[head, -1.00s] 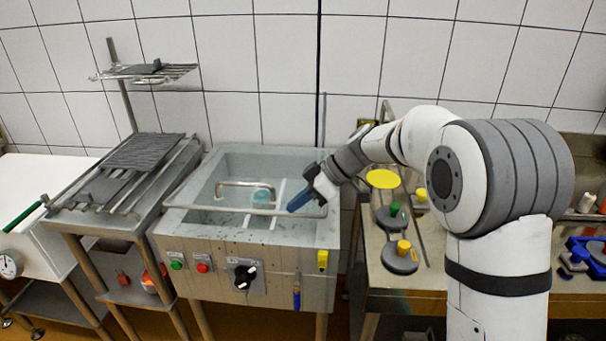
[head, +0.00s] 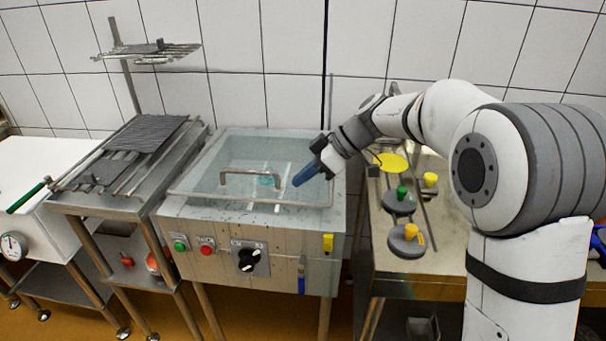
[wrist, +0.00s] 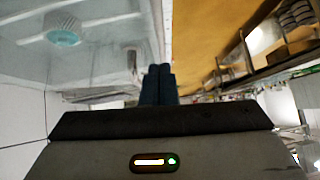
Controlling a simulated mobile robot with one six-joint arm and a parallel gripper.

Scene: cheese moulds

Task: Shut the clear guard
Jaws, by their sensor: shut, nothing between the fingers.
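The clear guard (head: 207,181) is a see-through panel with a metal-barred front edge. It lies low and nearly flat over the basin of the steel machine (head: 185,225) in the head view. A bent metal handle (head: 250,173) stands on it. I cannot tell whether its front edge rests on the machine's rim. My gripper (head: 305,175) is shut and empty, with its blue fingertips over the right part of the guard. I cannot tell whether they touch it. In the wrist view the shut fingers (wrist: 158,85) show beside the basin, where a round pale-green strainer (wrist: 63,30) is seen.
Green and red buttons and a black knob (head: 247,259) are on the machine's front. A steel rack table (head: 85,205) stands left. A bench (head: 380,260) with several yellow- and green-knobbed grey discs stands right, under my arm. A tiled wall is behind.

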